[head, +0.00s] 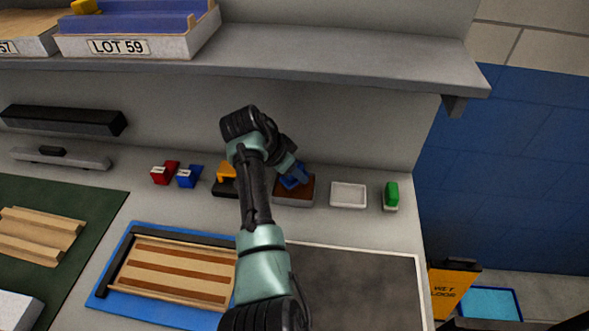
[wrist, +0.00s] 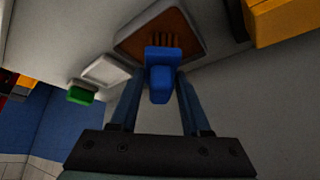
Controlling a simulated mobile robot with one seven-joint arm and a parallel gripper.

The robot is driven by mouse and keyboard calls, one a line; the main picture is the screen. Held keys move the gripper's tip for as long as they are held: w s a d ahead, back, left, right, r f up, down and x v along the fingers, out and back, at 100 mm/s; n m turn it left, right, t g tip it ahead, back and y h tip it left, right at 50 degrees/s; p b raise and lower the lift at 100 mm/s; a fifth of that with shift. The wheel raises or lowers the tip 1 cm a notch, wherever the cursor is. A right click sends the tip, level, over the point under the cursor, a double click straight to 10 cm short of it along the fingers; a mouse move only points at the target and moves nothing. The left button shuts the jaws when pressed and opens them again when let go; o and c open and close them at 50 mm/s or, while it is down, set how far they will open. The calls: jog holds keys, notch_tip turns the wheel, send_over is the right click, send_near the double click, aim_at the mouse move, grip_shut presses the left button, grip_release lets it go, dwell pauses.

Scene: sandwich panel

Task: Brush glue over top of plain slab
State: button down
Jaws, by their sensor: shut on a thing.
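My gripper (head: 296,176) is shut on a blue brush (wrist: 163,72), with the brush head over the brown glue tray (head: 294,200). In the wrist view the bristles reach into the tray's brown area (wrist: 140,38); I cannot tell how deep. A light wooden panel with brown stripes (head: 175,284) lies on a blue mat at the front, partly hidden by my arm. A ridged wooden piece (head: 35,236) lies on a green mat at the left. I cannot tell which piece is the plain slab.
A white dish (head: 348,195) and a green block (head: 391,194) stand right of the glue tray. Red (head: 164,173) and blue (head: 189,177) items and a yellow-topped black item (head: 226,188) stand left. A shelf (head: 330,56) overhangs the back. A dark grey plate (head: 360,290) lies front right.

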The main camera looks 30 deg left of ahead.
jog(key=shift+r+p, duration=2.35)
jog(key=shift+r, duration=0.85)
jog(key=shift+f, duration=0.1)
